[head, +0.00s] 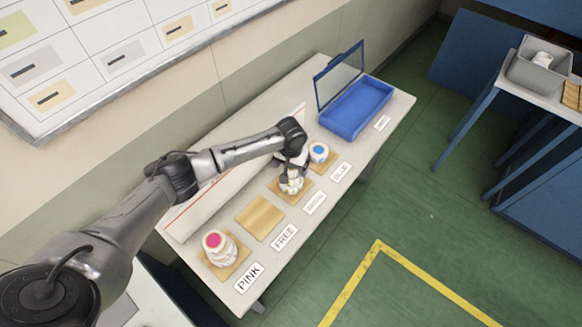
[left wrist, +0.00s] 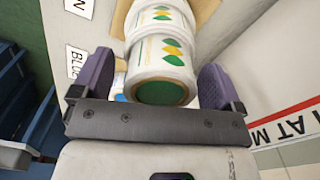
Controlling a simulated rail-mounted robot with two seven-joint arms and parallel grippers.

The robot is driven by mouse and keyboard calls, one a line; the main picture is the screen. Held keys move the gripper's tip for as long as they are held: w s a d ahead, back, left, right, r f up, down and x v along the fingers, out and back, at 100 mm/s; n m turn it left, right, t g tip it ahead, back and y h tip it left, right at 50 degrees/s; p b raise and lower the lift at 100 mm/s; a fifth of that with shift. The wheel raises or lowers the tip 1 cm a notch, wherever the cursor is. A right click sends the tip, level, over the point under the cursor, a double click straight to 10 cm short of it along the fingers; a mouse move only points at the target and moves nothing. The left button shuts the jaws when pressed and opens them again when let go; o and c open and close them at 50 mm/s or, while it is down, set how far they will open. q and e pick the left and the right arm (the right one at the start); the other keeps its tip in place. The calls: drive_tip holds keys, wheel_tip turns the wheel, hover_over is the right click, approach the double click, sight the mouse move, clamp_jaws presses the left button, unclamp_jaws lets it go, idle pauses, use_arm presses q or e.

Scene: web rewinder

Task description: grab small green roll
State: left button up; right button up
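The small green roll (left wrist: 163,62) is white with a leaf print and a green end, which faces the left wrist camera. It sits on top of another white roll (left wrist: 160,20) with the same print. In the head view the stack (head: 291,186) stands on a wooden pad (head: 279,191), partly hidden by my left gripper (head: 291,164). My left gripper (left wrist: 157,85) is open, with one purple finger on each side of the small roll. A gap shows at the left finger; I cannot tell whether the right finger touches. My right gripper is in neither view.
A pink-ended roll stack (head: 214,247) stands at the near end of the table, beside an empty wooden pad (head: 259,217). A blue-ended roll (head: 318,152) is close beyond my left gripper. A blue bin (head: 357,108) with a raised lid is at the far end.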

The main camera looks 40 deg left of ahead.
use_arm(q)
drive_tip(key=c, duration=0.9)
drive_tip(key=shift+c, duration=0.3)
drive_tip(key=shift+r, duration=0.15)
